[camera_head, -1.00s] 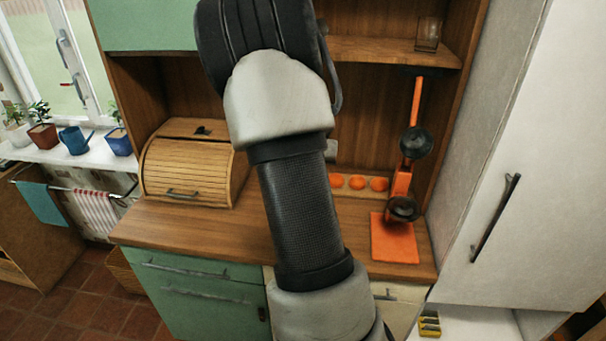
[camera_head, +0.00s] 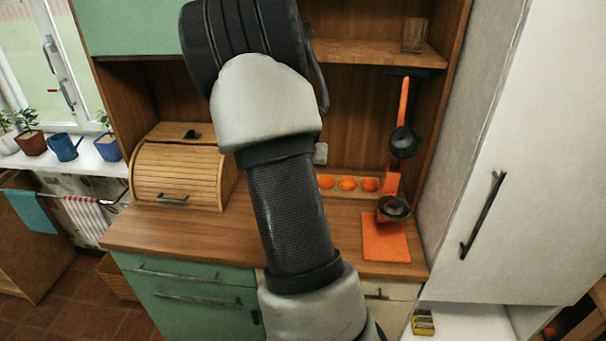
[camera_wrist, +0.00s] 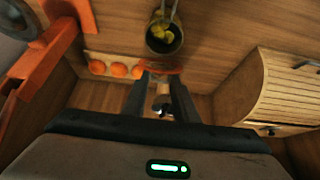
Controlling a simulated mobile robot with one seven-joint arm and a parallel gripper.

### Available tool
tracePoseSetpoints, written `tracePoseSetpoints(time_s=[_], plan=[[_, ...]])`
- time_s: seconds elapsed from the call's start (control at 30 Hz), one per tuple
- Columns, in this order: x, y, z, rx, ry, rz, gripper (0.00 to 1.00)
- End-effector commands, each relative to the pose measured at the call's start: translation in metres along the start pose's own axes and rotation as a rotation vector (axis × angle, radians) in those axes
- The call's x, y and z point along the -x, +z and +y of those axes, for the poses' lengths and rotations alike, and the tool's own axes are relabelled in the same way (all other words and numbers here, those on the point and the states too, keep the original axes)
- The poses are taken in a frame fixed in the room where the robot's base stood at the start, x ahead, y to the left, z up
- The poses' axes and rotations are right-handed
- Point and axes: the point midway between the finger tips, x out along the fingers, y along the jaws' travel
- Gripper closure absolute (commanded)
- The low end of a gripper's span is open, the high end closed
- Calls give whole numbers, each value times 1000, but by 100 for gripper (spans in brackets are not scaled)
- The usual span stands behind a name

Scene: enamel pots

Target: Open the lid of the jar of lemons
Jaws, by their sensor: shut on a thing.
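The jar of lemons (camera_wrist: 163,38) shows at the top middle of the wrist view, with yellow lemon pieces inside a dark round rim. A grey narrow part stands over its mouth. My gripper (camera_wrist: 160,73) is below it in that picture, its two fingers a little apart. A thin reddish-orange edge (camera_wrist: 160,69) lies at the fingertips, and my gripper is shut on it. It looks like the lid's edge or seal, but most of it is hidden. In the head view my arm hides the jar, the lid and my gripper.
A wooden bread box (camera_head: 178,177) stands left on the counter (camera_head: 220,235). A shelf (camera_head: 365,50) hangs above. A tall white cabinet (camera_head: 505,160) closes off the right side.

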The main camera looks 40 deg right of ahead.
Motion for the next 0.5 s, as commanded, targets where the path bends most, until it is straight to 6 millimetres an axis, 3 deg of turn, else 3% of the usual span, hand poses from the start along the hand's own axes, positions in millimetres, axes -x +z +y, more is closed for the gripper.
tracePoseSetpoints(time_s=[0.17, 0.2, 0.3, 0.5], plan=[[2, -4, 0, -1, -1, 8, 100], [2, -4, 0, -1, -1, 8, 71], [1, -3, 0, -1, -1, 7, 55], [1, -2, 0, -1, 0, 4, 55]])
